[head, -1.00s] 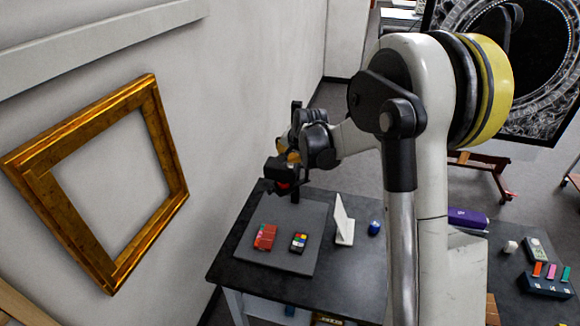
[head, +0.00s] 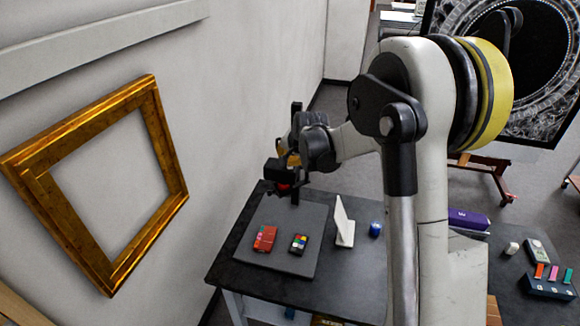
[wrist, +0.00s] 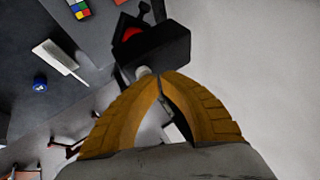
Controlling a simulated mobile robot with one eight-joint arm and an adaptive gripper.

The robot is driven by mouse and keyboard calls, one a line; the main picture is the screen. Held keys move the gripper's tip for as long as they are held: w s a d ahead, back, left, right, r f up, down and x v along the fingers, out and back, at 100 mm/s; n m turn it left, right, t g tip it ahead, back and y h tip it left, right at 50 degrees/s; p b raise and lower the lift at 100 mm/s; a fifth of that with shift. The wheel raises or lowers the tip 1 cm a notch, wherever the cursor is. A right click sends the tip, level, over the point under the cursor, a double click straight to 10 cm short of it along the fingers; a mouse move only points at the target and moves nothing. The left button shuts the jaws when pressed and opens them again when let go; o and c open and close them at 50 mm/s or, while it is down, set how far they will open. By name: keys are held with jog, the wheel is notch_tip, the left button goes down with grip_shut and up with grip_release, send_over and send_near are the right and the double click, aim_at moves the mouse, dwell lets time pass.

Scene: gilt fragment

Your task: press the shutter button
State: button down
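A black box-shaped device (wrist: 158,50) with a red part (wrist: 131,35) sits just ahead of my fingertips in the wrist view. A small pale round knob (wrist: 142,72) shows at its near edge, beside the left fingertip; I cannot tell if they touch, or if this knob is the shutter button. My gripper (wrist: 161,76) has two yellow-brown fingers with the tips together and nothing visible between them. In the head view, the black device (head: 277,169) is by a dark upright post above the table, and my gripper (head: 292,160) is right behind it, partly hidden.
The dark table (head: 240,272) below carries a grey mat (head: 287,213) with a red box (head: 265,238) and a coloured-square item (head: 299,243). A white stand (head: 344,222) and a blue jar (head: 375,229) are beside it. A gilt frame (head: 165,150) is on the left wall.

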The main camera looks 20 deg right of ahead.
aim_at(288, 166)
dwell(0.5)
jog(key=shift+r+p, duration=0.3)
jog(key=shift+r, duration=0.45)
jog(key=shift+r+p, duration=1.4)
jog(key=shift+r, duration=1.1)
jog(key=s+a+f+n+b, duration=0.2)
jog(key=s+a+f+b, duration=0.15)
jog(key=s+b, duration=0.6)
jog(key=s+a+f+n+b, duration=0.25)
jog(key=s+f+b, duration=0.25)
jog(key=s+b, duration=0.45)
jog(key=s+a+f+n+b, duration=0.2)
jog(key=s+f+n+b, duration=0.2)
jog(key=s+f+b, duration=0.8)
jog(key=s+f, duration=0.4)
jog(key=s, duration=0.2)
